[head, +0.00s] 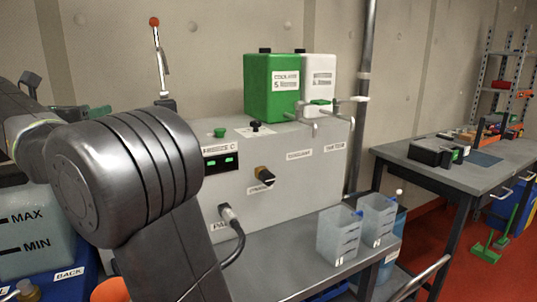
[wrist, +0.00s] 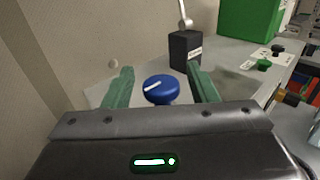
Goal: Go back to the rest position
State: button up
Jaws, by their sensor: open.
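My gripper (wrist: 161,88) shows in the wrist view with its two green fingers apart. A blue round knob (wrist: 160,90) with a white mark shows between the fingers. I cannot tell whether the fingers touch it, but there is a visible gap on both sides.
A grey cabinet (head: 275,173) carries a green container (head: 271,88) and a white one (head: 319,75). A black block (wrist: 185,50) with a lever stands just beyond the knob. Two clear jugs (head: 339,236) stand on the right shelf. A workbench (head: 420,172) is farther right.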

jog(key=shift+s+d+n+y, duration=0.2)
jog(key=shift+n+y, duration=0.2)
jog(key=shift+y, duration=0.2)
jog(key=shift+w+a+n+y, duration=0.15)
jog(key=shift+n+y, duration=0.35)
jog(key=shift+y, duration=0.3)
jog(key=shift+r+n+y, duration=0.1)
jog(key=shift+n+y, duration=1)
jog(key=shift+y, duration=0.7)
jog(key=shift+r+n+g+y+p, duration=0.1)
jog(key=shift+n+g+y+p, duration=0.5)
jog(key=shift+n+y+p, duration=1.3)
jog(key=n+g+y+p, duration=0.2)
jog(key=y+p, duration=0.2)
jog(key=n+g+y+p, duration=0.3)
jog(key=shift+y+p, duration=0.35)
jog(key=shift+y, duration=0.05)
jog(key=n+g+y+p, duration=0.1)
jog(key=n+g+p, duration=0.1)
jog(key=g+p, duration=0.1)
jog(key=shift+y, duration=0.4)
jog(key=shift+n+g+y+p, duration=0.3)
jog(key=shift+n+g+p, duration=0.3)
jog(key=shift+g+p, duration=0.2)
jog(key=shift+f+g, duration=0.2)
jog(key=shift+g, duration=0.1)
